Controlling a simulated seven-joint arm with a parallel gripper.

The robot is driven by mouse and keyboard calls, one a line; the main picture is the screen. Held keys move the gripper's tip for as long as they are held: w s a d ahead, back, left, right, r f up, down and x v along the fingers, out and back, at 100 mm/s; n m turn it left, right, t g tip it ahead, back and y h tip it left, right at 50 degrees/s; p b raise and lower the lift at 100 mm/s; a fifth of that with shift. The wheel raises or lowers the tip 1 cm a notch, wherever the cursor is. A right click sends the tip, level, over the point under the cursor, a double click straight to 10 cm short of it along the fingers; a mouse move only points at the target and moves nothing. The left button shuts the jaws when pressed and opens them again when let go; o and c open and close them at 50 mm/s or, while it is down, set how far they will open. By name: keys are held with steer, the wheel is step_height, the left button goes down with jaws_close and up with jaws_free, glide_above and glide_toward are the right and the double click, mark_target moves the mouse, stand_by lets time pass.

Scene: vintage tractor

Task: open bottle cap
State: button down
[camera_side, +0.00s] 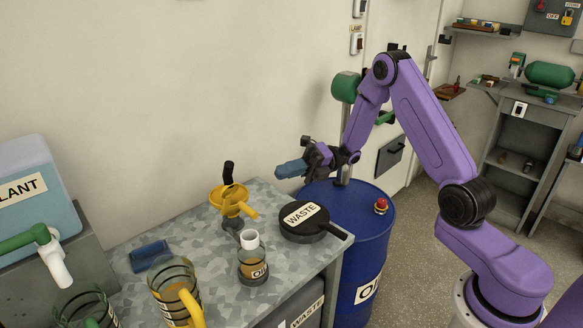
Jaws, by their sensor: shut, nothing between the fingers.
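The bottle (254,268) stands upright on the grey mottled worktop, near its front edge, with an oil label on it. Its white cap (249,239) sits on top of the neck. My gripper (281,172) is in the air above and to the right of the bottle, over the back of the worktop near the blue drum. Its blue-grey fingers point left and are shut. It is well apart from the cap and touches nothing that I can see.
A yellow funnel (229,199) stands just behind the bottle. A round black waste pan (304,222) lies to its right. A yellow-handled jug (174,290) and a blue block (150,255) are to its left. A blue drum (350,260) stands beside the worktop (205,265).

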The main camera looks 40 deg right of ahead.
steer(key=w+a+r, duration=0.1)
steer(key=w+a, duration=0.3)
steer(key=a, duration=0.4)
steer(key=shift+r, duration=0.4)
steer(key=w+r+m, duration=0.1)
steer(key=w+m, duration=0.3)
steer(key=w, duration=0.3)
steer(key=shift+w+r+h, duration=0.15)
steer(key=shift+w+h, duration=0.05)
steer(key=shift+h, duration=0.2)
steer(key=shift+s+d, duration=0.1)
